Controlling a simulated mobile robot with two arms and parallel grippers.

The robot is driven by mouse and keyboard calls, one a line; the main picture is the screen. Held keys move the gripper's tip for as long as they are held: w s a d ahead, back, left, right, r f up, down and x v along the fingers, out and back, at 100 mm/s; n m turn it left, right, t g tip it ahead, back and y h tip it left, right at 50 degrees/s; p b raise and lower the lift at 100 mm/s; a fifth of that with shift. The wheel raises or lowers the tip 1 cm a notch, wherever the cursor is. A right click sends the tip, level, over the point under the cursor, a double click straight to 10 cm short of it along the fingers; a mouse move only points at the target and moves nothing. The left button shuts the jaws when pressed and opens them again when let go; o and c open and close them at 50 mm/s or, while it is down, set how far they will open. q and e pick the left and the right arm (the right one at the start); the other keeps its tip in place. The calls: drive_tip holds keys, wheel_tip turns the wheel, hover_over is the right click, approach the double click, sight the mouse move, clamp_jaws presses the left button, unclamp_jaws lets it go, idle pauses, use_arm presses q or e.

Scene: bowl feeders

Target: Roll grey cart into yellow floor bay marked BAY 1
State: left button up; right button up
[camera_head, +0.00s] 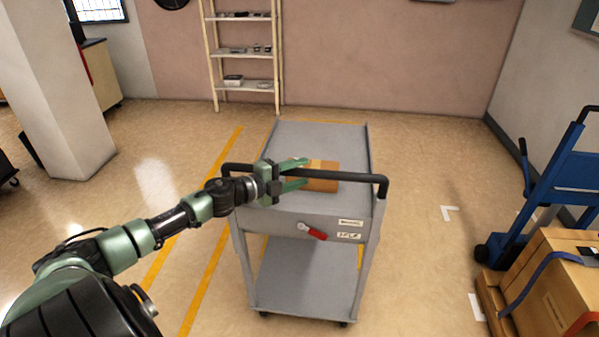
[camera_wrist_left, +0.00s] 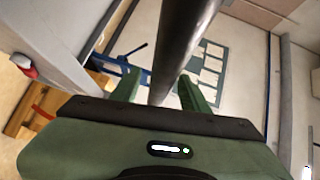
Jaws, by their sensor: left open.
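The grey cart (camera_head: 305,206) stands upright on the floor ahead of me, with a black push handle (camera_head: 345,177) along its near end. A cardboard box (camera_head: 322,172) sits on its top shelf, and a red lever (camera_head: 314,233) is on its front panel. My left gripper (camera_head: 299,174) is at the handle with its fingers open. In the left wrist view the dark bar (camera_wrist_left: 181,45) runs between the two green fingers, with gaps visible beside it. Yellow floor lines (camera_head: 207,275) run left of and behind the cart. No BAY 1 lettering is readable. My right gripper is out of view.
A blue hand truck (camera_head: 562,180) and cardboard boxes on a pallet (camera_head: 556,285) stand at the right. A white pillar (camera_head: 62,95) is at the left. A shelf rack (camera_head: 246,55) stands against the back wall.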

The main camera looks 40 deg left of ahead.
use_arm(q)
drive_tip(key=shift+w, duration=0.15)
clamp_jaws()
drive_tip(key=shift+d+f, duration=0.1)
idle(1.4)
